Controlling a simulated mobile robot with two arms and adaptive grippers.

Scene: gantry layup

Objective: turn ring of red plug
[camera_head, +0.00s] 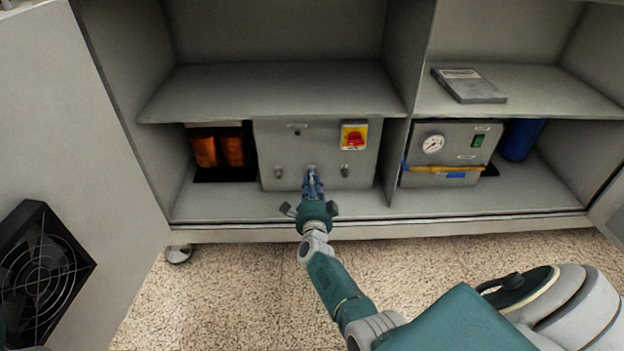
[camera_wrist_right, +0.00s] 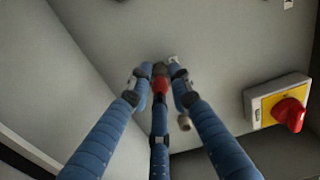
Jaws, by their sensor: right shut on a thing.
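The grey control box (camera_head: 270,150) stands in the cabinet's lower left bay. In the right wrist view, the blue fingers of my right gripper (camera_wrist_right: 160,78) are closed around the red plug (camera_wrist_right: 160,86) at the panel. The plug's ring is mostly hidden by the fingertips, so I cannot tell its turn. In the head view the fingers hide the plug. My left gripper is not in view.
A red rotary switch on a yellow plate (camera_head: 354,136) sits right of the plug; it also shows in the wrist view (camera_wrist_right: 289,112). Grey connectors (camera_head: 278,171) (camera_head: 344,170) flank my gripper. A gauge box (camera_head: 455,145) stands right of the divider. The open door with a fan (camera_head: 42,262) is at left.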

